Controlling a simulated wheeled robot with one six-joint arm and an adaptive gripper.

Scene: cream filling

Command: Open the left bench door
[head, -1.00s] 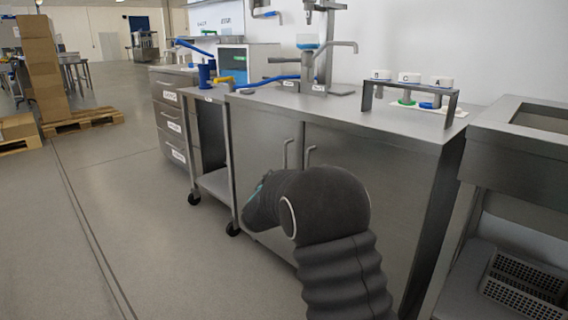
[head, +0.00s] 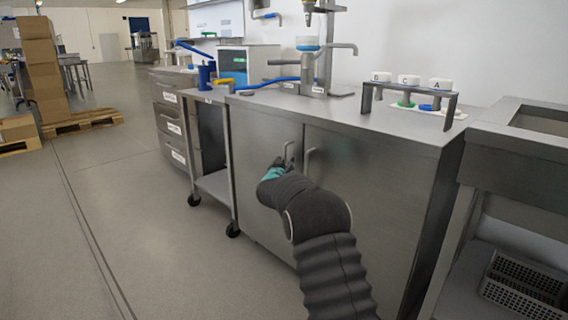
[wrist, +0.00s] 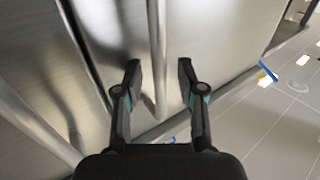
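The left bench door (head: 262,150) is a flat steel panel on the front of the bench and looks closed. Its handle (head: 289,148) is an upright steel bar near the door's right edge. My gripper (head: 279,165) is at this handle in the head view. In the wrist view my gripper (wrist: 159,70) is open, with the left door's handle (wrist: 154,35) running between its two fingers. Neither finger clearly touches the bar. The right door (head: 350,190) is also closed. Its handle (head: 307,160) is close by and shows in the wrist view (wrist: 30,110).
A steel cart (head: 212,185) on wheels stands just left of the bench. A steel unit (head: 520,150) with perforated baskets stands at the right. The bench top (head: 340,118) carries a dispenser and a small rack. The floor (head: 140,220) in front and left is clear.

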